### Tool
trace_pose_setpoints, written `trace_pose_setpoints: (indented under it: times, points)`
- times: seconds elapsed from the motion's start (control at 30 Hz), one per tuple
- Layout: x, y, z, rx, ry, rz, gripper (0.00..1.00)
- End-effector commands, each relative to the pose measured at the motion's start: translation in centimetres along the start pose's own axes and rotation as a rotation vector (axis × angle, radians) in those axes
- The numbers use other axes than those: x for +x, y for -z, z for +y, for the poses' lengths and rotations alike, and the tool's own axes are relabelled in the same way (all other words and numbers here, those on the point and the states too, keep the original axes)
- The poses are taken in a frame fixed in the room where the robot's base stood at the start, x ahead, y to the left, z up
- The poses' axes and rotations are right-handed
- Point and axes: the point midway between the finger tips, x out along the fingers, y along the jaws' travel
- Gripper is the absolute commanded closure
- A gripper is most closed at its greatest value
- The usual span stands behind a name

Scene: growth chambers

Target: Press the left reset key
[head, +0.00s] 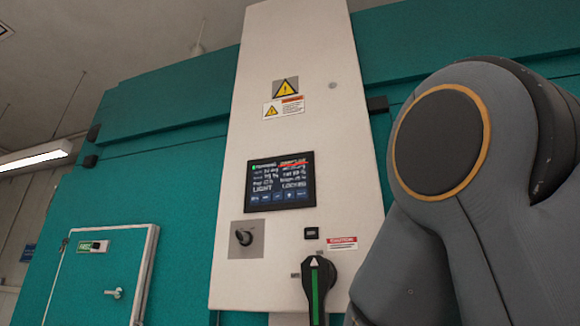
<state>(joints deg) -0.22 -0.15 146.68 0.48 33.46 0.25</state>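A white control panel (228,195) stands upright on the teal chamber front. A dark touch screen (280,181) on it shows white text, including "LIGHT" and "LOCKED", a red mark at its upper right, and a row of small blue keys (277,196) along its bottom. The lettering on these keys is too small to read, so I cannot tell which one is a reset key. Below the screen at left, a metal plate (255,247) carries a black knob or key switch (243,237). My gripper is not in view; only grey links of my arm show at right.
A black handle with a green stripe (318,288) stands out low on the panel, close to my arm. A small black module (311,233) and a red caution label (342,243) are above it. A teal door (98,285) with a lever handle is at lower left.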

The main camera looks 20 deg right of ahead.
Motion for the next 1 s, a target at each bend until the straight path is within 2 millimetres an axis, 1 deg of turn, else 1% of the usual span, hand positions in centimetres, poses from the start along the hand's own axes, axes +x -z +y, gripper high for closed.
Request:
trace_pose_setpoints:
  times: [0.47,0.5,0.63,1.0]
  points:
    - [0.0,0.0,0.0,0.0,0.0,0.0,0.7]
    - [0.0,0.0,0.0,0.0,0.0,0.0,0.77]
    - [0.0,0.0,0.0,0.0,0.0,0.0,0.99]
    - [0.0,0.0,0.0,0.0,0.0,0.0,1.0]
